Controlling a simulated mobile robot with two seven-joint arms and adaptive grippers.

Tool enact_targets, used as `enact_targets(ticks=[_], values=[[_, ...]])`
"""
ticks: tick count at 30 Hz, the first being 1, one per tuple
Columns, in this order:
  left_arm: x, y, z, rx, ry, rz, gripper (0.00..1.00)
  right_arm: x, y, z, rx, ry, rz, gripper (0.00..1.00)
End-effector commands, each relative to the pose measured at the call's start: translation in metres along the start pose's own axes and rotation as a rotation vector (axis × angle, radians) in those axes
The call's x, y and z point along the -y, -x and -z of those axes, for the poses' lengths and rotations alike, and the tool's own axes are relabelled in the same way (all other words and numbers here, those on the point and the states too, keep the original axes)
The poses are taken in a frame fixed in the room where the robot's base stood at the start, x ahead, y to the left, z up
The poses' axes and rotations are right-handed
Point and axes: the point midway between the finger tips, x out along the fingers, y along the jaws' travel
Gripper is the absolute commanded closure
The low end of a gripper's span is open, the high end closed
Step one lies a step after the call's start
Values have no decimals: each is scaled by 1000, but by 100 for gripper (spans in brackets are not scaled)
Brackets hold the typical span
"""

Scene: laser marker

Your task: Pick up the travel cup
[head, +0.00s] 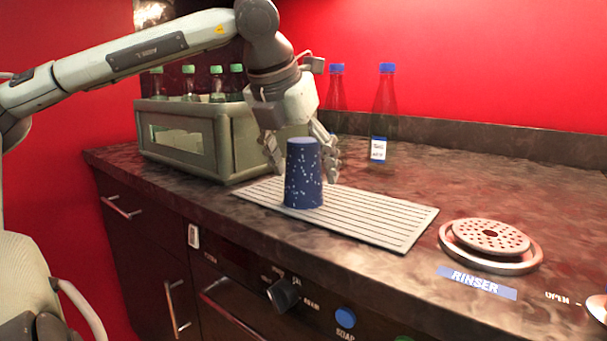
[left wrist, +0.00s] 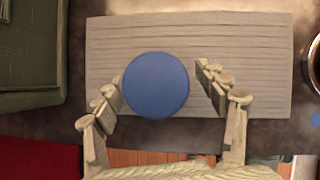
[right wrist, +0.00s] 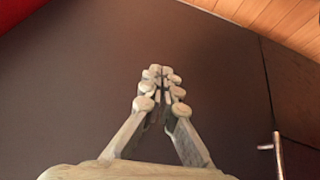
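The blue speckled travel cup (head: 303,175) stands on the ribbed drying mat (head: 385,222) in the head view, narrow end up. In the left wrist view its round blue top (left wrist: 156,85) shows between the fingers. My left gripper (head: 303,165) is open, with its fingers on either side of the cup; it also shows in the left wrist view (left wrist: 165,82). There is a gap on the right side; on the left the fingertips are very close to the cup, and contact is hard to tell. My right gripper (right wrist: 160,85) is shut and empty, away from the counter.
A grey-green crate (head: 185,150) with several green-capped bottles stands left of the mat. Two blue-capped bottles, one labelled (head: 380,120), stand behind. The round rinser (head: 490,240) is to the right. The counter's back right is clear. A dark cabinet panel (right wrist: 80,90) fills the right wrist view.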

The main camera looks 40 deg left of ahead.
Motion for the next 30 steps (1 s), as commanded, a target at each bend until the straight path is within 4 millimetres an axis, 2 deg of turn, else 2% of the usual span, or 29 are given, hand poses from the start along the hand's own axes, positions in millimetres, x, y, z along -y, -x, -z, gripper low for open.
enact_targets(ticks=[2,13,23,26,30], values=[[0,0,0,0,0,0,42,0,0,0,0,0,0,100],[0,1,0,1,0,0,87,0,0,0,1,1,0,100],[0,7,-4,3,1,-2,88,0,1,-1,8,1,-1,100],[0,16,-10,3,0,-3,88,-2,2,-6,27,-1,-4,100],[0,40,-23,4,0,-4,88,-12,5,-20,92,-8,-24,100]])
